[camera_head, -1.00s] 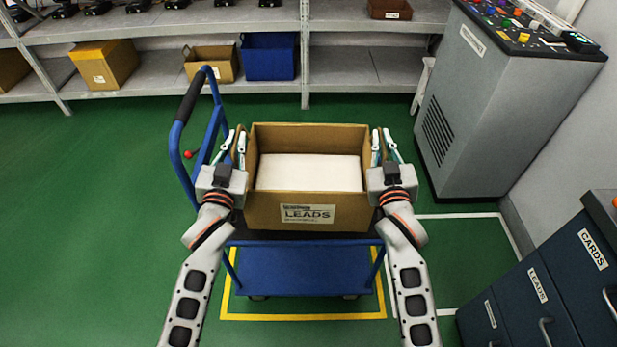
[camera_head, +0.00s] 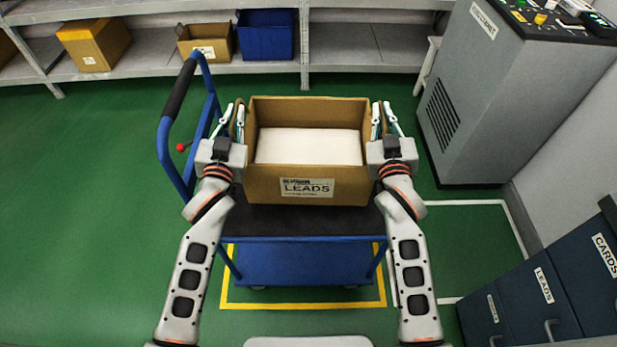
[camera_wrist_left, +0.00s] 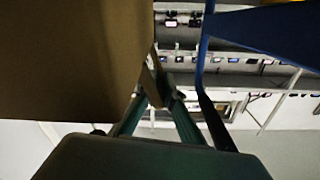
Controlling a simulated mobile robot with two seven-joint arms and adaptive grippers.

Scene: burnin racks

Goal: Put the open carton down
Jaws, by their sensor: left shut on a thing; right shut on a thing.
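The open carton (camera_head: 275,190) is brown cardboard with a LEADS label on its near wall and a white block or sheet inside. It is upright between my two grippers, over the dark deck of a blue trolley (camera_head: 300,223). I cannot tell whether its base touches the deck. My left gripper (camera_head: 233,122) is shut on the carton's left wall, and my right gripper (camera_head: 382,122) is shut on its right wall. In the left wrist view the carton (camera_wrist_left: 75,60) fills the upper left, with the left gripper's fingers (camera_wrist_left: 158,98) at its edge.
The trolley's handle (camera_head: 180,88) rises left of the carton, close to my left gripper. Shelves with a brown box (camera_head: 93,45) and a blue bin (camera_head: 265,36) stand behind. A grey console (camera_head: 485,90) and blue drawers (camera_head: 545,290) are at right. Green floor is clear at left.

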